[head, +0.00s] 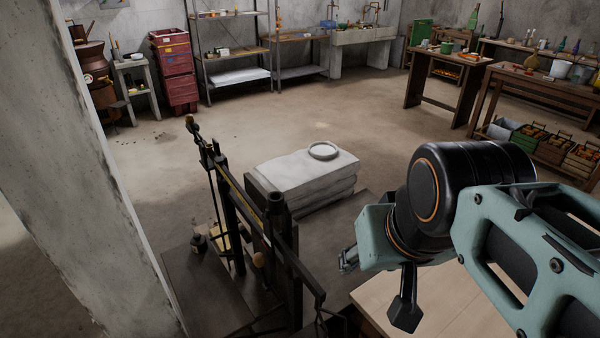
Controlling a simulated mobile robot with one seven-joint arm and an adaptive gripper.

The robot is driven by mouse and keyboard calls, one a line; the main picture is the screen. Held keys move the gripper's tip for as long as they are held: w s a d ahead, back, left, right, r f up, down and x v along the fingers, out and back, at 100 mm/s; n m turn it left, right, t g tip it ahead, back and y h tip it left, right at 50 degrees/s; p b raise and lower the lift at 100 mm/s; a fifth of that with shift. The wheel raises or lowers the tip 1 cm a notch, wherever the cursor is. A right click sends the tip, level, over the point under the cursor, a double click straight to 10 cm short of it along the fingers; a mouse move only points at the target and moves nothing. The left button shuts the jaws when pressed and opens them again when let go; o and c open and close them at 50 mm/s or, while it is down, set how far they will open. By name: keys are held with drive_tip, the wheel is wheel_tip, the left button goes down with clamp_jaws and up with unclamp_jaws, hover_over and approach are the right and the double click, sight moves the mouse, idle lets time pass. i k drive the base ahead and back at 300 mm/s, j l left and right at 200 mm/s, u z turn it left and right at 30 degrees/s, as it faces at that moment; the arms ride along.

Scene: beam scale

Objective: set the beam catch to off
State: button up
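The beam scale (236,225) stands in the lower middle of the head view. It has dark upright posts, a long beam with a brass-coloured strip, and hanging rods. A small round wooden knob (258,260) shows low on its frame; I cannot tell whether this belongs to the beam catch, or which way the catch is set. My gripper (347,261) is right of the scale, apart from the knob in the picture. Only a small part of its fingers shows past my wrist, so its opening is hidden.
White sacks (307,180) with a round dish (323,150) on top lie just behind the scale. A concrete pillar (95,160) stands at left. A pale wooden tabletop (450,305) is beneath my arm. Shelves and workbenches line the back; the floor between is clear.

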sight(259, 260)
drive_tip(key=u, duration=0.7)
drive_tip(key=i+j+z, duration=0.2)
drive_tip(key=k+j+u, duration=0.75)
drive_tip(key=i+l+u, duration=0.2)
drive_tip(key=i+l, duration=0.5)
drive_tip(key=l, duration=0.15)
